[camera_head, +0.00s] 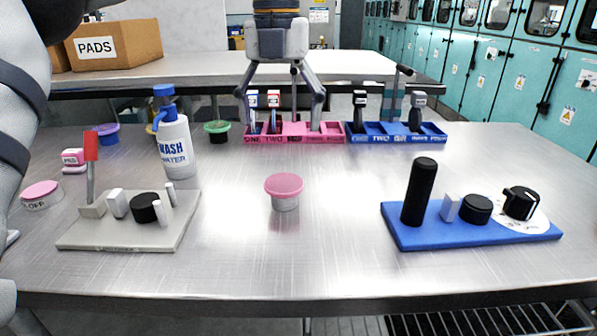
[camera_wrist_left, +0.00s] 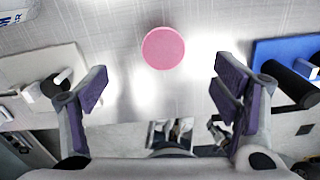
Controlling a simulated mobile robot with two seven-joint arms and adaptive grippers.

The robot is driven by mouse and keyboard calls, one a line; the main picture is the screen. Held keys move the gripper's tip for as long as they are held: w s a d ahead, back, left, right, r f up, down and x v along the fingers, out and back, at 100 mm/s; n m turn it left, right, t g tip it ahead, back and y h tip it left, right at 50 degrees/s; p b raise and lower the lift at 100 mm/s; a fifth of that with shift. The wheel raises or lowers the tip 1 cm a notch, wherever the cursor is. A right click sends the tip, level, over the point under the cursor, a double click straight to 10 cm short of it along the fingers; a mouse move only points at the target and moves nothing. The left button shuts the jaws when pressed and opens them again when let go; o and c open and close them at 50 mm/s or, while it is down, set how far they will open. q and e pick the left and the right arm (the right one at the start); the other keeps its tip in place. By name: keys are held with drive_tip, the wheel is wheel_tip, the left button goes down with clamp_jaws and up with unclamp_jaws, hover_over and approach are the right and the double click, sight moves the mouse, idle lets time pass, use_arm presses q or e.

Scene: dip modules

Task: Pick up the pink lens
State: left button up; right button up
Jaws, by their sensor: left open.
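The pink lens (camera_head: 284,185) is a round pink disc on top of a short pale cup at the middle of the table. In the left wrist view the pink lens (camera_wrist_left: 163,48) shows as a flat disc, beyond the fingertips and roughly midway between them. My left gripper (camera_head: 283,95) points down with its fingers spread wide and nothing between them. In the left wrist view, the left gripper (camera_wrist_left: 162,88) shows purple finger pads, apart from the lens.
A grey board (camera_head: 130,235) with a red-topped lever stands left, a blue board (camera_head: 470,232) with knobs right. A wash bottle (camera_head: 177,145), pink tray (camera_head: 330,138) and blue tray (camera_head: 430,137) stand farther back. Bare metal surrounds the lens cup.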

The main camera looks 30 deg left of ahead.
sight(284, 183)
use_arm(q)
drive_tip(key=f, duration=0.3)
drive_tip(key=s+f, duration=0.1)
drive_tip(key=f, duration=0.2)
drive_tip(key=d+f, duration=0.1)
drive_tip(key=f, duration=0.1)
drive_tip(key=shift+s+d+f, duration=0.1)
drive_tip(key=shift+s+f, duration=0.2)
drive_tip(key=shift+f, duration=0.1)
drive_tip(key=shift+w+f, duration=0.1)
drive_tip(key=shift+f, duration=0.4)
drive_tip(key=c, duration=1)
